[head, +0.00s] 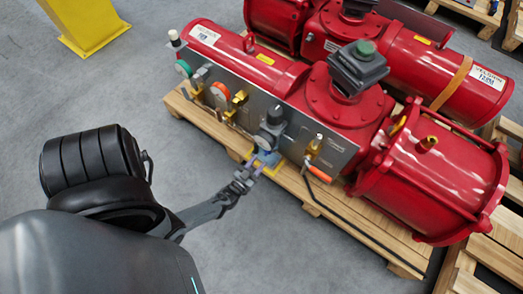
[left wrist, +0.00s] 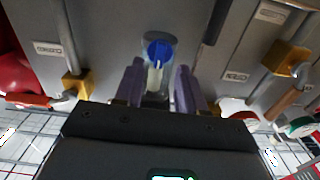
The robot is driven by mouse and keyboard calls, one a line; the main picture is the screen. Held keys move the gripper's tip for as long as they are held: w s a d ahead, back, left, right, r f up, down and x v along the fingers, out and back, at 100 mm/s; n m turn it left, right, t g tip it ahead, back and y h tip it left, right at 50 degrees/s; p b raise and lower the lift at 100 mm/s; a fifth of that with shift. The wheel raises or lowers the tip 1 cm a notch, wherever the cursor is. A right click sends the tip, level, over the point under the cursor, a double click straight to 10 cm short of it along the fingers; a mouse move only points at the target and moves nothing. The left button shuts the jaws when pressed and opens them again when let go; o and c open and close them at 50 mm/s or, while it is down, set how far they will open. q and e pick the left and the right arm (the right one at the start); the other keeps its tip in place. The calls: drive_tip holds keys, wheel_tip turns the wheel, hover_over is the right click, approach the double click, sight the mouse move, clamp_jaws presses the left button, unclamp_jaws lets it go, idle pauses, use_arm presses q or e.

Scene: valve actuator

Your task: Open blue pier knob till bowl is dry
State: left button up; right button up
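The blue knob (left wrist: 158,50) shows in the left wrist view at the bottom of the filter unit, with a pale, clear part, perhaps the bowl (left wrist: 153,76), around and below it. I cannot tell whether the bowl holds liquid. In the head view the filter unit (head: 270,132) sits on the grey panel's front, with a little blue at its lower end. My left gripper (head: 258,170) reaches it from below. My right gripper is out of view.
The grey panel (head: 340,150) carries brass fittings (head: 314,148), an orange-handled lever (head: 318,173) and gauges (head: 219,93) close by. The red actuator (head: 430,175) lies behind on a wooden pallet (head: 345,212). The floor in front is clear.

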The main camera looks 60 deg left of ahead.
use_arm(q)
drive_tip(key=p+v, duration=0.1)
drive_tip(key=v, duration=0.5)
drive_tip(key=shift+s+d, duration=0.2)
drive_tip(key=shift+s, duration=0.2)
drive_tip(key=shift+p, duration=0.3)
